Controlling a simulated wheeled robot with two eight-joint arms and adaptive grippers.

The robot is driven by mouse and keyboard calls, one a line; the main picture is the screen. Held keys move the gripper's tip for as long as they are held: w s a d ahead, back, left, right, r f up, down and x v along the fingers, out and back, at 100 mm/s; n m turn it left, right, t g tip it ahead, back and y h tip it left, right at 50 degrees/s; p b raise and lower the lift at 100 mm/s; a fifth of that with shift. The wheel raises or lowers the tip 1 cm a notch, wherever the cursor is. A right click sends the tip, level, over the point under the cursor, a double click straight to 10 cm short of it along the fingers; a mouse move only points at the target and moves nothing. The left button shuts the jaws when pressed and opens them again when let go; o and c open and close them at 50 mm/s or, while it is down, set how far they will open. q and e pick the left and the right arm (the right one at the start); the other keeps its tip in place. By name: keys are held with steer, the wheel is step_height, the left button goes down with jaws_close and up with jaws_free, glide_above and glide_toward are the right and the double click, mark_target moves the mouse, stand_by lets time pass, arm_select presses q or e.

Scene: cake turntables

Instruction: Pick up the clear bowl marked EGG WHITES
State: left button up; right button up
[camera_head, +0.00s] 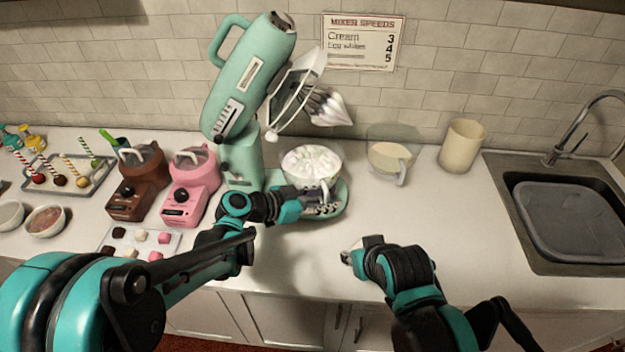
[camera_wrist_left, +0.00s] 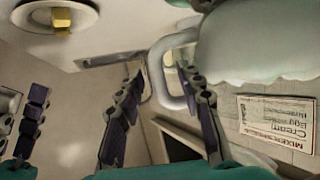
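A clear bowl heaped with white foam (camera_head: 312,160) stands on the base of the mint mixer (camera_head: 240,100). I cannot read a label on it. In the left wrist view a pale rounded mass (camera_wrist_left: 255,45), seemingly this bowl and foam upside down, has a looped handle (camera_wrist_left: 160,65). My left gripper (camera_head: 322,202) is at the bowl's front; its two fingers (camera_wrist_left: 160,115) are apart, with the handle just beyond and partly covered by one finger. I cannot see contact. My right gripper (camera_head: 348,255) is low over the counter's front, its fingers mostly hidden.
A clear jug of cream-coloured liquid (camera_head: 388,157) and a beige canister (camera_head: 461,146) stand right of the bowl, before the sink (camera_head: 575,215). The tilted mixer head and whisk (camera_head: 325,106) hang above the bowl. Brown (camera_head: 138,185) and pink (camera_head: 190,185) machines stand left. Counter front right is clear.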

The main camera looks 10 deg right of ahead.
arm_select(q)
steer(key=shift+d+f, duration=0.1)
steer(key=shift+d, duration=0.1)
jaws_close()
stand_by(0.4)
